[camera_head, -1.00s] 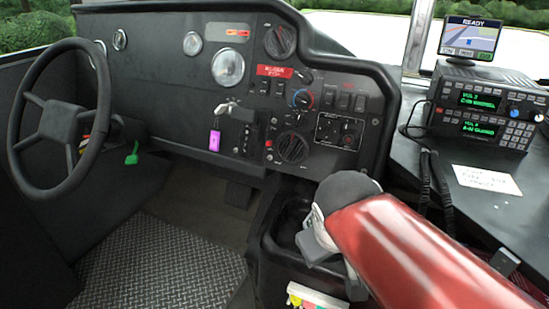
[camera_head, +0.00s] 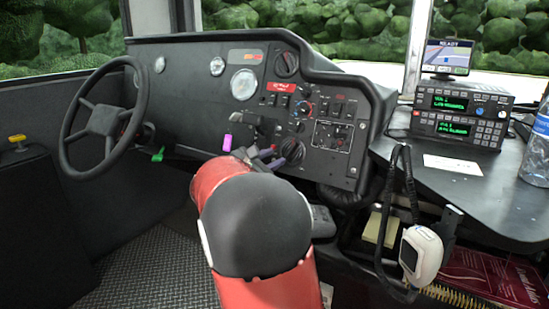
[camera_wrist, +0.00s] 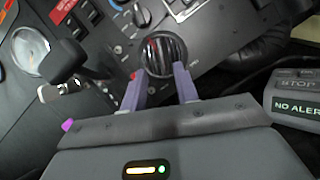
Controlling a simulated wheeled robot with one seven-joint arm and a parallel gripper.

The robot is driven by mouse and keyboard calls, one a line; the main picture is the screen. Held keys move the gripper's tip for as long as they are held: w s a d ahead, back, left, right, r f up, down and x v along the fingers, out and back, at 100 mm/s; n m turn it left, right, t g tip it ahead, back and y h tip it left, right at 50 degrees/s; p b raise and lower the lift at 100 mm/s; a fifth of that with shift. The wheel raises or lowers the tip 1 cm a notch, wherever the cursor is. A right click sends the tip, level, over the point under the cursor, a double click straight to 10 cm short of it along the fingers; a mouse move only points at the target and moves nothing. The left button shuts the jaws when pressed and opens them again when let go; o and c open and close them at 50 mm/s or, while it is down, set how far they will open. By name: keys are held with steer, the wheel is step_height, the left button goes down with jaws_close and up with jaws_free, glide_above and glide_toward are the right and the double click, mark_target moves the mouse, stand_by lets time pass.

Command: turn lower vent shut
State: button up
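The lower vent (camera_head: 293,150) is a round black louvred vent low on the dash panel. In the wrist view the lower vent (camera_wrist: 165,50) lies just beyond my fingertips, its slats dark with narrow gaps. My gripper (camera_wrist: 161,70) is open, with its two purple fingers apart and nothing between them. The fingertips overlap the vent's near edge in the picture; I cannot tell whether they touch it. In the head view my gripper (camera_head: 268,160) is partly hidden behind my red arm, just left of the vent. The similar upper vent (camera_head: 286,64) sits higher on the panel.
A lever (camera_wrist: 63,62) with a black knob stands left of my gripper. A grey box with a STOP label (camera_wrist: 296,85) is close on the right. The steering wheel (camera_head: 104,118) is at left. A corded white handset (camera_head: 421,252) hangs at right.

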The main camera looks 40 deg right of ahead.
mark_target(290, 150)
steer(key=x, duration=0.6)
steer(key=shift+d, duration=0.25)
jaws_close()
